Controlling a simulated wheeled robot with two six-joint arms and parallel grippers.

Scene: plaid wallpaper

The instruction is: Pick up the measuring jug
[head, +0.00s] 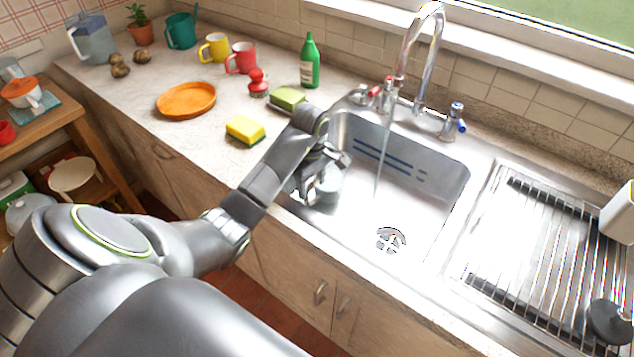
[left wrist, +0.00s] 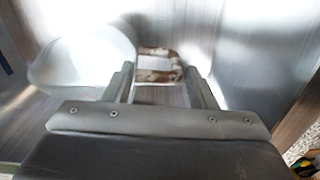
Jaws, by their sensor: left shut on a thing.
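A pale, see-through jug (head: 328,188) stands or hangs in the left part of the steel sink (head: 420,190); I cannot tell if it touches the bottom. In the left wrist view the jug (left wrist: 85,58) is a blurred whitish round body with its handle (left wrist: 157,52) to the right. My left gripper (head: 320,168) is over the sink's left side, reaching down. Its fingers (left wrist: 158,78) are shut on the jug's handle. The arm hides part of the jug in the head view. My right gripper is not in view.
Water runs from the tap (head: 420,45) into the sink, right of the jug. A sponge (head: 245,130), a green scrubber (head: 288,98), a green bottle (head: 310,62) and an orange dish (head: 186,100) are on the counter. A wire drainer (head: 530,250) lies to the right.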

